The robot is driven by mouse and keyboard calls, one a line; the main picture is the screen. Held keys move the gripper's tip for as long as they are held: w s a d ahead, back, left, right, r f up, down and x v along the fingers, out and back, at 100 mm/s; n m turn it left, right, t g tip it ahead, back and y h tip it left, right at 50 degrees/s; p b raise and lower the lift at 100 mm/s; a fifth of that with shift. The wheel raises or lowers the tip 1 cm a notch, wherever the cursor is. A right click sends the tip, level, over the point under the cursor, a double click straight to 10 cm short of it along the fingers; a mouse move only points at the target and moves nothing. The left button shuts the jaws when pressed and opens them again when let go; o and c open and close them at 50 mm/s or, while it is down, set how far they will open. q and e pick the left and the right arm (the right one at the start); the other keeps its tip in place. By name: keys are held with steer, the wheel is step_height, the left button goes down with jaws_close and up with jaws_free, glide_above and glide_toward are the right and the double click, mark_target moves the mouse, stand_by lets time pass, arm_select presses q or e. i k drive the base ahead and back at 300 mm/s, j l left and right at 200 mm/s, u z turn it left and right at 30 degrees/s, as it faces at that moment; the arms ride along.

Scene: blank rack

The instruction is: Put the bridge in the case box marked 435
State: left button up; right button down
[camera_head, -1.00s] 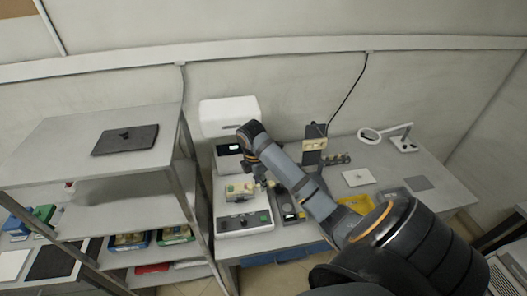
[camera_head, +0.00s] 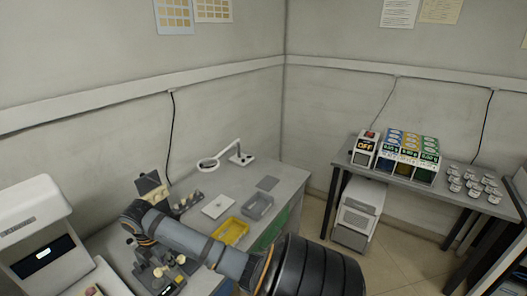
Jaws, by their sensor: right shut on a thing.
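My right arm reaches in from the bottom over the near bench. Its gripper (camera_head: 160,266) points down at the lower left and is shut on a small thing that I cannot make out. Cream-coloured pieces show around the fingers, and I cannot tell which of them, if any, is held. I cannot pick out the bridge for certain. No case box marked 435 shows in this view. My left gripper is not in view.
A white machine (camera_head: 38,238) stands at the left. The bench (camera_head: 284,178) carries a magnifier lamp (camera_head: 216,158), a white plate (camera_head: 217,206), a yellow tray (camera_head: 231,232) and a grey tray (camera_head: 258,206). Beyond a floor gap, another table holds display units (camera_head: 408,158) and several jars (camera_head: 470,180).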

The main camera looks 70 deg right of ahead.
mark_target(229, 237)
steer(key=l+z, duration=0.35)
steer(key=i+l+z, duration=0.2)
steer(key=l+z, duration=0.15)
